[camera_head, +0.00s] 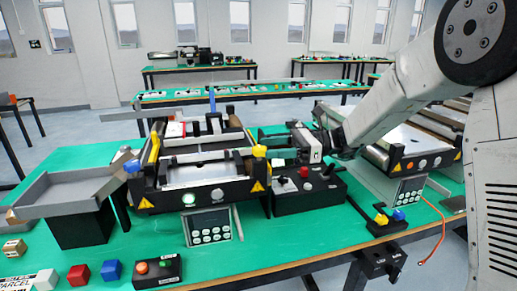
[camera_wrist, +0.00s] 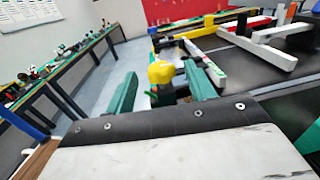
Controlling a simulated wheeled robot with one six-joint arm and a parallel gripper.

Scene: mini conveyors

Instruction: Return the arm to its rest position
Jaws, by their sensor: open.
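My gripper (camera_wrist: 160,92) is open, with two green fingers spread apart in the wrist view. A yellow knob (camera_wrist: 161,72) shows between and beyond the fingers; I cannot tell from this view how near it is. In the head view my arm reaches in from the right, and its wrist end (camera_head: 306,143) is above the black control box and to the right of the left conveyor. The fingers are small and hard to make out there. Nothing is seen held.
The left mini conveyor (camera_head: 207,172) stands on the green table (camera_head: 270,240). A black control box (camera_head: 303,193) is beside it, and another conveyor (camera_head: 405,150) is at right. A grey chute (camera_head: 75,188) is at left. A red cube (camera_head: 78,275) and blue cube (camera_head: 111,270) lie at front left.

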